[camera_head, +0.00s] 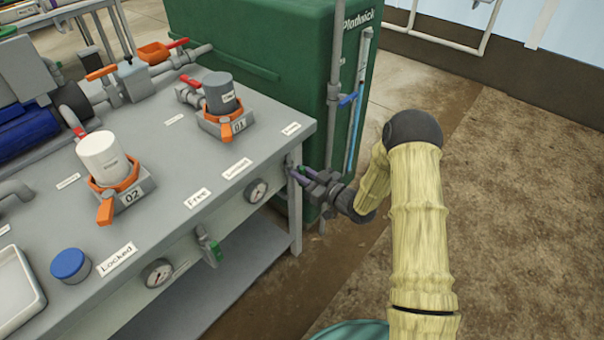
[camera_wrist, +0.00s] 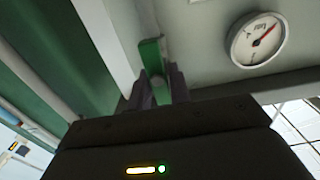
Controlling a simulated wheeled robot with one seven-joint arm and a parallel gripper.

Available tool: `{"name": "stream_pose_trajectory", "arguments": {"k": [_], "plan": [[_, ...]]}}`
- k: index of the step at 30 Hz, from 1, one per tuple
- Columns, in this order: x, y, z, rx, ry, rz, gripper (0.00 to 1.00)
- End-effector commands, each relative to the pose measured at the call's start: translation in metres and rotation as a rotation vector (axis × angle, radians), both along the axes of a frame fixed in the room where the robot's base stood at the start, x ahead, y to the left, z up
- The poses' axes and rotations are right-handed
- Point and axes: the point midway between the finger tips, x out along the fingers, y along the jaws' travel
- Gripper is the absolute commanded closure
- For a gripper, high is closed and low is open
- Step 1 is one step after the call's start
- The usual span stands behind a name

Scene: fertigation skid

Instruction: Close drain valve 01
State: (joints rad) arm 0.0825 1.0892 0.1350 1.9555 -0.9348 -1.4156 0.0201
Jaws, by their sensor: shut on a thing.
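My gripper (camera_head: 308,178) is at the right front corner of the grey bench, its dark fingers pointing at the bench front. In the wrist view, my gripper (camera_wrist: 161,84) is shut on a green valve handle (camera_wrist: 151,56), with one finger on each side of it. The handle's lower part is hidden between the fingers, and I cannot read a number on this valve. In the head view the handle is mostly hidden by the fingers. A second green-handled valve (camera_head: 209,246) hangs on the bench front, further left, apart from my gripper.
A pressure gauge (camera_head: 257,191) sits on the bench front just left of my gripper; it also shows in the wrist view (camera_wrist: 257,40). A tall green tank (camera_head: 270,60) stands behind the bench. Canisters marked 01 (camera_head: 221,92) and 02 (camera_head: 102,157) stand on top. Open floor lies right.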

Motion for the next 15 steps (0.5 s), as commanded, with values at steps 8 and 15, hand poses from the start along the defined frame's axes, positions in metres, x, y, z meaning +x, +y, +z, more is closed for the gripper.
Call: {"name": "stream_pose_trajectory", "arguments": {"k": [8, 15], "plan": [[0.0004, -0.0016, 0.0002, 0.056, 0.075, -0.001, 1.00], [0.0017, -0.0027, 0.0004, 0.159, 0.207, -0.002, 1.00]]}}
